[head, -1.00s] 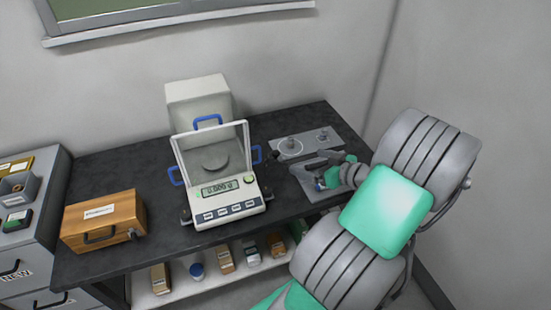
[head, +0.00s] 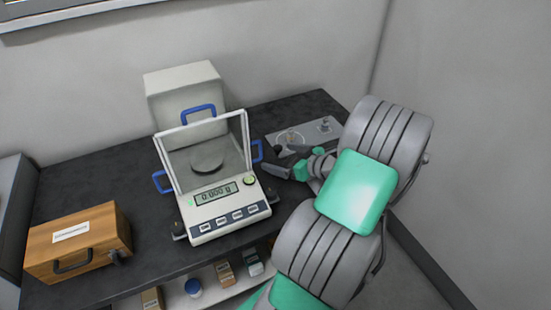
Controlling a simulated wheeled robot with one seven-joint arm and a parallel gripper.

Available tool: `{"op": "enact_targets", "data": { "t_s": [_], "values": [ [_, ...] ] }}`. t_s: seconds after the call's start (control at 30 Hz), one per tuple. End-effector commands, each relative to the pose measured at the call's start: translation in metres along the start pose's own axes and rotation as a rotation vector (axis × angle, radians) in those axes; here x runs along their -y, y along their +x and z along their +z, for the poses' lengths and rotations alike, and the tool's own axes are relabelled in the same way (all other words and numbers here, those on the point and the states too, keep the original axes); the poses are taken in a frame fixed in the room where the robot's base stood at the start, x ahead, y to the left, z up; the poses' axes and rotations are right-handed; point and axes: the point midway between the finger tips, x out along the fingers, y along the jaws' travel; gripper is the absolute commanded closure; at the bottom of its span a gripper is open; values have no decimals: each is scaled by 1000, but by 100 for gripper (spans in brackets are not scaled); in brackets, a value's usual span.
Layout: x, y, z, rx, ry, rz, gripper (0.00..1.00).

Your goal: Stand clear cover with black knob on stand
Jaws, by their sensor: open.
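My gripper (head: 277,158) is open, its two dark fingers pointing left beside the right side of the balance. A small black knob (head: 277,148) shows by the fingertips; I cannot tell whether they touch it. A faint round clear shape (head: 290,137), probably the clear cover, is just behind it at the left end of a grey plate (head: 309,133). The cover's outline is too small and transparent to tell how it lies. The plate carries a small metal piece (head: 325,125) at its right and may be the stand. My gripper and arm hide the table in front of the plate.
The balance (head: 228,217), with a glass draft shield and blue handles, stands close left of my gripper. A white box (head: 184,84) is behind it. A wooden case (head: 78,240) sits on the dark table (head: 95,170) at left. Small boxes and jars fill the shelf below.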

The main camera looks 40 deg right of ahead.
Motion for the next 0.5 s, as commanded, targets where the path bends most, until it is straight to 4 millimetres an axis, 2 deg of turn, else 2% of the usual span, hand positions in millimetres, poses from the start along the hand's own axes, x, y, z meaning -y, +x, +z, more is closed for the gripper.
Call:
{"op": "enact_targets", "data": {
  "t_s": [0.1,0.23,0.5],
  "values": [
    [2,19,-6,0,1,-5,0],
    [2,42,-4,0,0,-3,0],
    [2,48,-3,0,-1,-1,0]
  ]
}}
